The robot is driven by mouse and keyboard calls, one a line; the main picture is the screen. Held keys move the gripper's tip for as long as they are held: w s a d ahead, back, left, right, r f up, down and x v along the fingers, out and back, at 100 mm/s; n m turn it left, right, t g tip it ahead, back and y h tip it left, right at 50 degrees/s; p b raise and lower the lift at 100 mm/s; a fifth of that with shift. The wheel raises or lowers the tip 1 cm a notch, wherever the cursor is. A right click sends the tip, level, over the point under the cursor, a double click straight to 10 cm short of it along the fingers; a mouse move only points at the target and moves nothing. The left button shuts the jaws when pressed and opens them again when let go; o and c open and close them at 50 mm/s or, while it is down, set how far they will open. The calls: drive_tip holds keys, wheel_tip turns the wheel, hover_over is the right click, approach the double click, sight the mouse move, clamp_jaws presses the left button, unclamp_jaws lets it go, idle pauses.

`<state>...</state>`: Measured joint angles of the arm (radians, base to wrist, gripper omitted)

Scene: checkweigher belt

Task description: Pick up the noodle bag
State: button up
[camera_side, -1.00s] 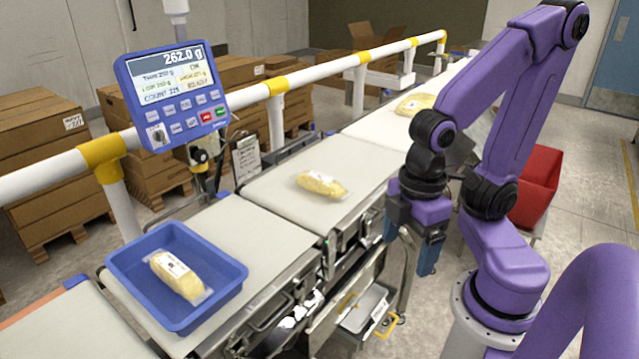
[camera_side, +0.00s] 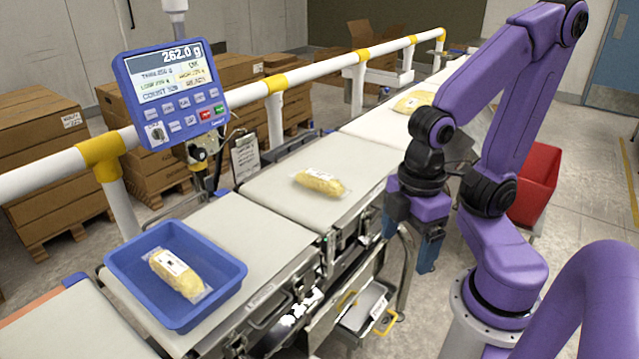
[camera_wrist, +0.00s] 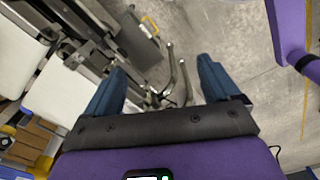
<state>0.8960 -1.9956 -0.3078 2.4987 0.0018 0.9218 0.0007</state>
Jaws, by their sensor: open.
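A clear noodle bag with yellow noodles and a white label (camera_side: 320,183) lies on the middle belt section. A second noodle bag (camera_side: 178,273) lies in the blue tray (camera_side: 236,270) at the near left. A third noodle bag (camera_side: 412,103) lies on the far belt, partly behind my arm. My gripper (camera_side: 412,245) hangs to the right of the belt, fingers down, apart from every bag. In the wrist view my gripper (camera_wrist: 160,88) has its blue fingers spread wide with only floor and metal framework between them; no bag shows there.
The weigher display (camera_side: 175,90) reads 262.0 g. A white rail (camera_side: 320,75) with yellow joints runs along the belt's far side. A red bin (camera_side: 537,185) stands behind my arm. An open drawer (camera_side: 365,305) sticks out under the belt. Cartons (camera_side: 40,150) stand at left.

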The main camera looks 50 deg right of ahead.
wheel_tip(320, 180, up, 5)
drive_tip(key=w+d+m+t, duration=0.3)
drive_tip(key=w+m+t, duration=0.25)
drive_tip(key=w, duration=1.35)
drive_tip(key=m+t, duration=0.7)
hover_over(330, 179)
drive_tip(key=s, duration=0.4)
drive_tip(key=shift+g, duration=0.25)
wheel_tip(330, 179, down, 18)
drive_tip(key=shift+d, duration=0.1)
drive_tip(key=shift+w+f, duration=0.15)
drive_tip(key=shift+f, duration=0.3)
drive_tip(key=shift+x, duration=3.65)
drive_tip(key=shift+c, duration=0.3)
